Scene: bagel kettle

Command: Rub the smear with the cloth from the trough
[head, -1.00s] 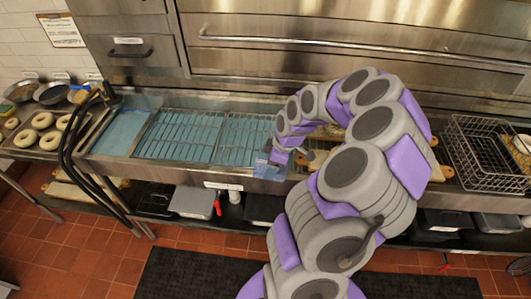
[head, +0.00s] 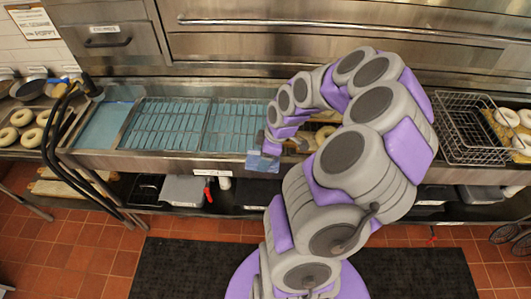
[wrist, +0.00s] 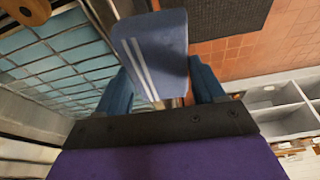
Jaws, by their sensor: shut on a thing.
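A blue cloth with white stripes (wrist: 150,50) is held between the two fingers of my gripper (wrist: 158,72). In the head view the cloth (head: 262,162) hangs at the front rim of the steel trough (head: 150,160), near its right part. The trough holds blue water under wire racks. My gripper in the head view (head: 272,148) is partly hidden by my arm. I cannot make out the smear in either view.
Bagels (head: 22,117) lie on a board at the left, with black hoses (head: 55,130) beside the trough. A wire basket (head: 468,130) stands at the right. Bins (head: 185,190) sit on the shelf below. A dark mat (head: 190,265) covers the floor in front.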

